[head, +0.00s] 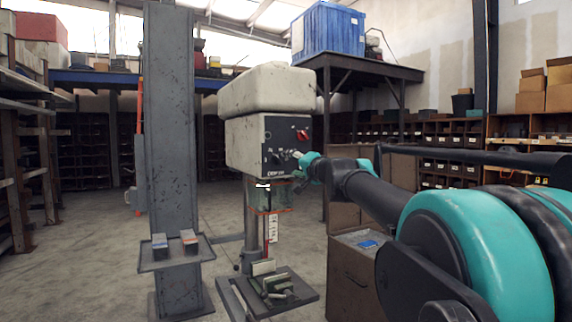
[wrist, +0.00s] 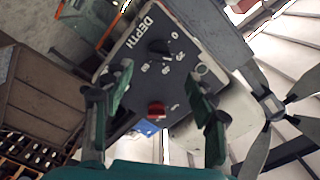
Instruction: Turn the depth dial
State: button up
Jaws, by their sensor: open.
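The depth dial (wrist: 158,46) is a black knob on the dark front panel of a drill press. It sits next to the white DEPTH lettering, with white numbers around it. In the head view the drill press (head: 255,150) stands mid-picture with its panel facing right. My gripper (wrist: 160,80) is open and empty, its two fingers spread in front of the panel. The dial shows beyond the fingertips and is not between them in contact. In the head view my gripper (head: 301,160) is close to the lower right of the panel and partly covers it.
A red knob (wrist: 155,109) is on the same panel; it also shows in the head view (head: 302,134). A steel column (head: 172,150) with a small tray (head: 158,264) stands left of the press. A brown cabinet (head: 352,285) stands at right below my arm. Floor at left is clear.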

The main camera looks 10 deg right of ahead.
jog(key=shift+v, duration=1)
